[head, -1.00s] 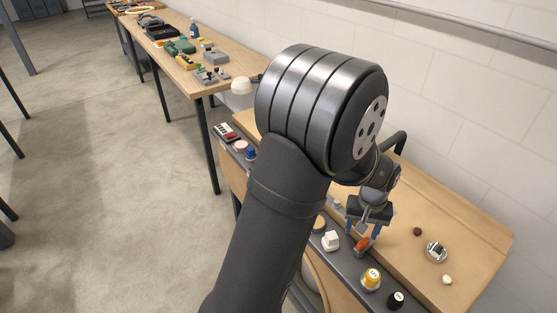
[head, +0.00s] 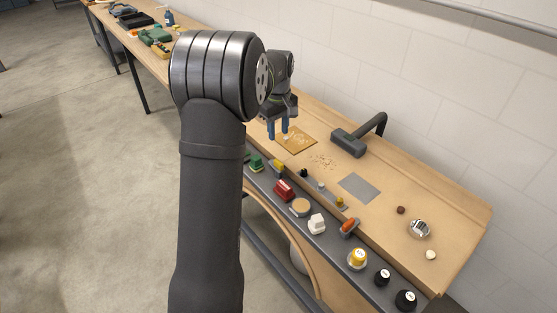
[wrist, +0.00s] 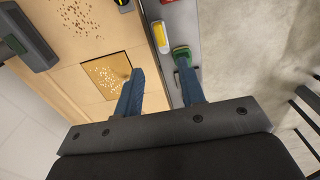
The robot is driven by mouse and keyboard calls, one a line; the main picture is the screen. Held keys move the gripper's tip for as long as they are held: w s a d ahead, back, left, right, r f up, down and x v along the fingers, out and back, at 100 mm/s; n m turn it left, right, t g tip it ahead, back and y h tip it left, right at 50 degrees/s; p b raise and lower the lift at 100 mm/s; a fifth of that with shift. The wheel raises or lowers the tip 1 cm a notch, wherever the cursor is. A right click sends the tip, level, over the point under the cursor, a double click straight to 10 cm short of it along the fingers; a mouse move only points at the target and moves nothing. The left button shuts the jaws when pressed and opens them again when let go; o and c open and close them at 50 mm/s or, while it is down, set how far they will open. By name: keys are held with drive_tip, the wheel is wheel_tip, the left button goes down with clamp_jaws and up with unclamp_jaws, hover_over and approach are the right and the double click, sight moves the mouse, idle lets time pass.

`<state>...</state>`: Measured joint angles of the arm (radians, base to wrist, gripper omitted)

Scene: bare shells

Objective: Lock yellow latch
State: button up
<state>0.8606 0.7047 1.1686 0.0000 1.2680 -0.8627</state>
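A small yellow piece (head: 279,167) sits on the dark front strip of the bench, near a green piece (head: 256,163). The wrist view also shows the yellow piece (wrist: 160,37) and the green piece (wrist: 181,53) beyond my fingers. I cannot tell for sure that this piece is the latch, or how it is set. A yellow round knob (head: 357,259) stands farther along the strip. My gripper (head: 278,130) hangs over the bench by a golden square plate (head: 297,140). Its blue fingers are apart and empty in the wrist view (wrist: 160,74).
A dark hammer-like tool (head: 349,142), crumbs (head: 322,161) and a grey flat plate (head: 358,187) lie on the wooden bench top. A red piece (head: 284,190), a white piece (head: 317,224) and an orange-handled piece (head: 349,226) line the strip. A wall stands behind.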

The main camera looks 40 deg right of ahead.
sight(279, 162)
wheel_tip(279, 162, down, 13)
drive_tip(key=shift+r, duration=0.1)
idle(0.3)
clamp_jaws()
